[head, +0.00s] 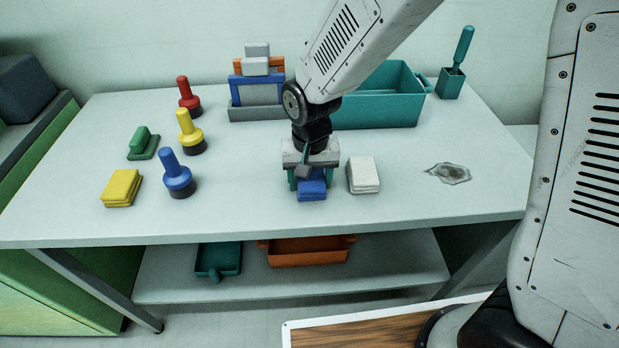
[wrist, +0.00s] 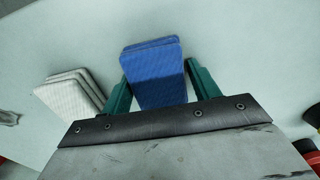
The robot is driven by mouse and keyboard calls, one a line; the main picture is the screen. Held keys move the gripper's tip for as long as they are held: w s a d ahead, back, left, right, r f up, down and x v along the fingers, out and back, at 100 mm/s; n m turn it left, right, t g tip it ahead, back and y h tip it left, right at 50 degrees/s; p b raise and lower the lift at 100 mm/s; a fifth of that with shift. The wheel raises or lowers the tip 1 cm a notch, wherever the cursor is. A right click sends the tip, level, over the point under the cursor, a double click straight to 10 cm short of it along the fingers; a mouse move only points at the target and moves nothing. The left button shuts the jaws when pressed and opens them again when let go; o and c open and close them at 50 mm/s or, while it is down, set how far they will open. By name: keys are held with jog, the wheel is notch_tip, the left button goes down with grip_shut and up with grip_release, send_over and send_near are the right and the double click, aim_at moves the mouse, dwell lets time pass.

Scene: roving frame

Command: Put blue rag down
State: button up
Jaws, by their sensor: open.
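The blue rag (head: 312,190) is a folded stack lying on the table near its front edge. My gripper (head: 308,178) is right over it, pointing down. In the wrist view the blue rag (wrist: 153,72) lies between the two green fingers of my gripper (wrist: 156,80). The fingers are open, with a narrow gap showing on the right side of the rag; the left finger is close to its edge. The far part of the rag is hidden under my gripper in the head view.
A white rag (head: 363,174) lies just right of the gripper. A teal bin (head: 378,112) is behind. Table between blue tool (head: 177,176) and gripper is clear.

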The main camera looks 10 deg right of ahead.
aim_at(312, 178)
jog(key=shift+s+d+f, duration=0.2)
jog(key=shift+d+f, duration=0.15)
jog(key=shift+f, duration=0.1)
jog(key=shift+w+r, duration=0.15)
jog(key=shift+r, duration=0.25)
notch_tip(312, 178, up, 12)
jog(key=shift+a+r, duration=0.15)
jog(key=shift+r, duration=0.1)
jog(key=s+d+r, duration=0.4)
jog(key=d, duration=0.2)
jog(key=s+d+r, duration=0.3)
jog(key=d, duration=0.4)
jog(key=s+d, duration=0.4)
jog(key=s, duration=0.2)
jog(key=s+d+r+t, duration=0.1)
jog(key=s+d, duration=0.3)
jog(key=s, duration=0.2)
jog(key=shift+s+r, duration=0.2)
jog(key=shift+r, duration=0.05)
jog(key=shift+a, duration=0.1)
